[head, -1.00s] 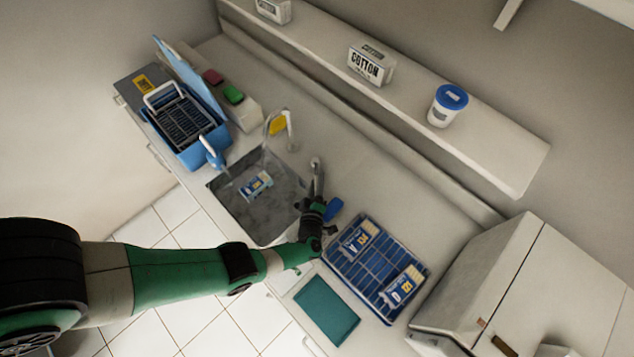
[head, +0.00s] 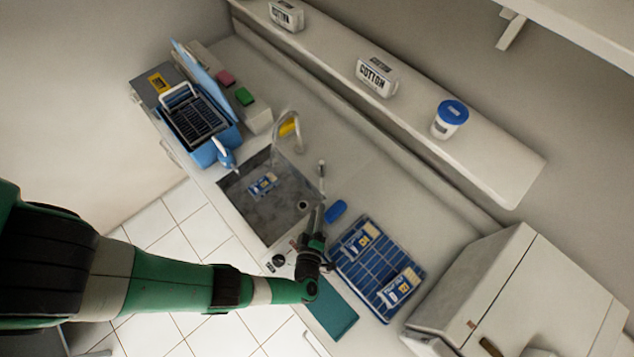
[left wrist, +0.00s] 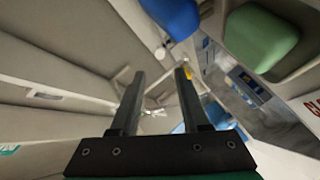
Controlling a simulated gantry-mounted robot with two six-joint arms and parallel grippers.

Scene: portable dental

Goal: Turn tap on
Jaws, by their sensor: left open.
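The tap's curved metal spout (head: 292,128) rises at the back of the grey sink (head: 250,212). A slim upright post with a pale top (head: 321,170), perhaps the tap lever, stands at the sink's right side. My left gripper (head: 318,208) is open and empty, over the sink's front right edge, its fingers pointing back toward the post. In the left wrist view, the two dark fingers (left wrist: 156,88) are apart with nothing between them, and the sink (left wrist: 232,80) shows at right. My right gripper is in neither view.
A blue oval item (head: 336,211) lies close right of my gripper. A blue tray with packets (head: 352,273) and a teal mat (head: 335,312) are at right. A packet (head: 263,185) lies in the sink. A blue bin (head: 207,153) stands left of it.

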